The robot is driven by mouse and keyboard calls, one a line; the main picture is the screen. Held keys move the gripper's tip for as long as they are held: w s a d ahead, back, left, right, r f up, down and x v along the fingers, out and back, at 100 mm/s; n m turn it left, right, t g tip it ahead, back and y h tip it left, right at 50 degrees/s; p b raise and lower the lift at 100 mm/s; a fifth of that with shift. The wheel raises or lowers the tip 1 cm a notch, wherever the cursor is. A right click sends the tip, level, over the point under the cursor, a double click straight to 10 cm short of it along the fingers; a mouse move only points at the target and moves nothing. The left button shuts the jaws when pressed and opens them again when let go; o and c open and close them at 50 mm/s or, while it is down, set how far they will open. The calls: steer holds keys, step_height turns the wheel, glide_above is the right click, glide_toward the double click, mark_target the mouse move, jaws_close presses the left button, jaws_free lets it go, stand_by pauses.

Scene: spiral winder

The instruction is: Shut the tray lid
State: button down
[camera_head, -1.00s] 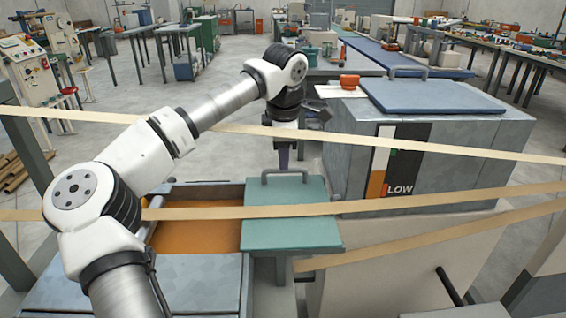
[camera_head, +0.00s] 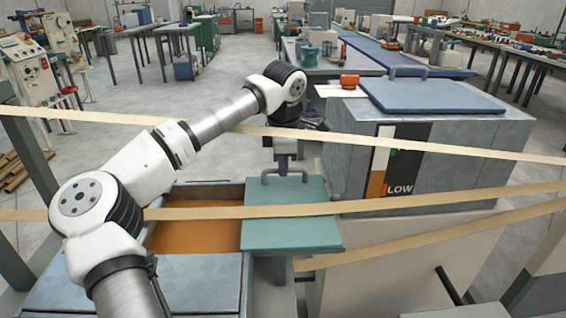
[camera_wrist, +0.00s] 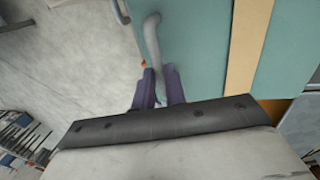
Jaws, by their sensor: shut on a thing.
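The teal tray lid (camera_head: 290,232) lies over the right part of the tray (camera_head: 196,190). The left part is open and shows an orange-brown surface (camera_head: 195,238). A grey bar handle (camera_head: 302,174) stands along the lid's far edge. My gripper (camera_head: 283,174) reaches down to this handle, with its purple fingers shut on the bar. In the wrist view my gripper (camera_wrist: 158,76) has its fingers on either side of the curved handle (camera_wrist: 153,38), above the teal lid (camera_wrist: 195,60). Part of the handle is hidden between the fingers.
Tan strips (camera_head: 420,148) stretch across the view, one passing over the lid and tray. A grey box with a blue lid (camera_head: 430,95) and a "LOW" gauge (camera_head: 398,160) stands close on the right. A blue-grey panel (camera_head: 190,285) is in front. Open floor lies behind.

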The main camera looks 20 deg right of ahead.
steer(key=w+a+p, duration=0.1)
steer(key=w+a, duration=0.1)
steer(key=a, duration=0.7)
steer(key=w+a+p, duration=0.1)
steer(key=a, duration=0.8)
steer(key=shift+w, duration=0.35)
steer(key=c, duration=1.5)
jaws_free()
steer(key=shift+a, duration=0.2)
steer(key=shift+o, duration=0.2)
steer(key=shift+d, duration=0.1)
step_height(320, 180, up, 14)
steer(key=s, duration=0.2)
steer(key=shift+s+a+f+b, duration=0.25)
steer(key=shift+s+b, duration=0.05)
steer(key=shift+s, duration=0.05)
